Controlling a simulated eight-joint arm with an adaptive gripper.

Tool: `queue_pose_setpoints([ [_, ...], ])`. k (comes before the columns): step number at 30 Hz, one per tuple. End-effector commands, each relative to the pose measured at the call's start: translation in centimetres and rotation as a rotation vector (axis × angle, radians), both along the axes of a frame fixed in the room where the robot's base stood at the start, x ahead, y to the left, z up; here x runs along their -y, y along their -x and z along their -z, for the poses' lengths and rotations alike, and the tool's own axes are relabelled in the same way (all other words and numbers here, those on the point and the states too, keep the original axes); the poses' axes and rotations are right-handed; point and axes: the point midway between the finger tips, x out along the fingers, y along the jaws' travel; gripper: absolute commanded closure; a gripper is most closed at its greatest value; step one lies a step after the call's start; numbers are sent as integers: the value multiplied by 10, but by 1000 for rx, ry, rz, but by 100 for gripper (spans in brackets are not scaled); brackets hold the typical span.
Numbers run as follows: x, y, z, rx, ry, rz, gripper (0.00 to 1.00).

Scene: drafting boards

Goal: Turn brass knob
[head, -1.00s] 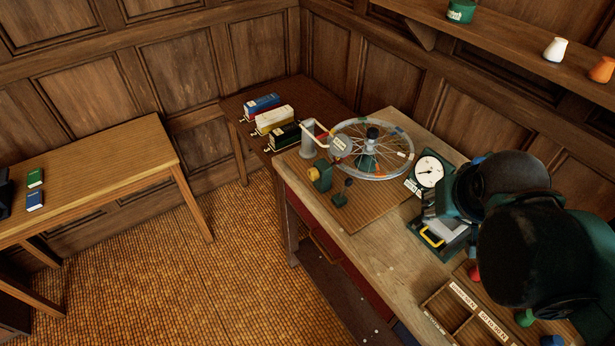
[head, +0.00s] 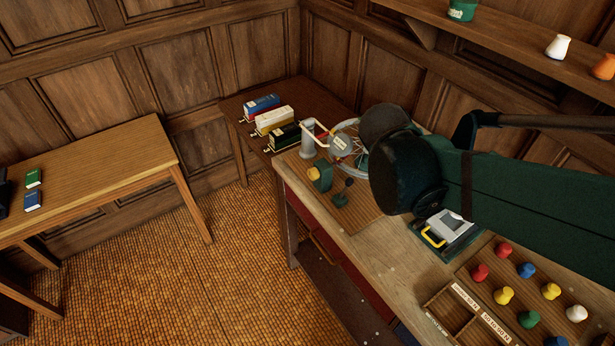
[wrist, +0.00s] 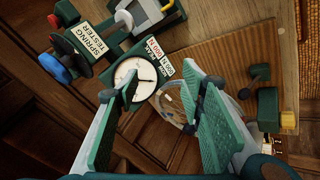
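The brass knob (head: 313,174) is a small yellow-gold knob on a dark green block (head: 325,178) at the left part of the workbench. It also shows at the right edge of the wrist view (wrist: 288,120), beside its green block (wrist: 267,110). My gripper (wrist: 162,86) has its two green-padded fingers spread wide with nothing held between them. The knob lies outside the right finger, apart from it. In the head view my arm hides the gripper.
A spoked wheel (head: 346,128) stands beside the knob, partly behind my arm. A dark lever (head: 341,194) stands close to the knob. The spring tester (wrist: 92,42) and its white dial (wrist: 134,77) show in the wrist view. Several coloured knobs (head: 504,295) sit at front right.

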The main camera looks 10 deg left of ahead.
Motion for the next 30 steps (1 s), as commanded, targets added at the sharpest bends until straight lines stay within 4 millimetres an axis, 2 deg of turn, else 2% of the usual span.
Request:
queue_pose_setpoints([
  [6,-27,-22,7,22,82,-2,61],
  [16,-73,-48,17,80,200,5,61],
  [30,-148,-67,33,205,341,23,61],
])
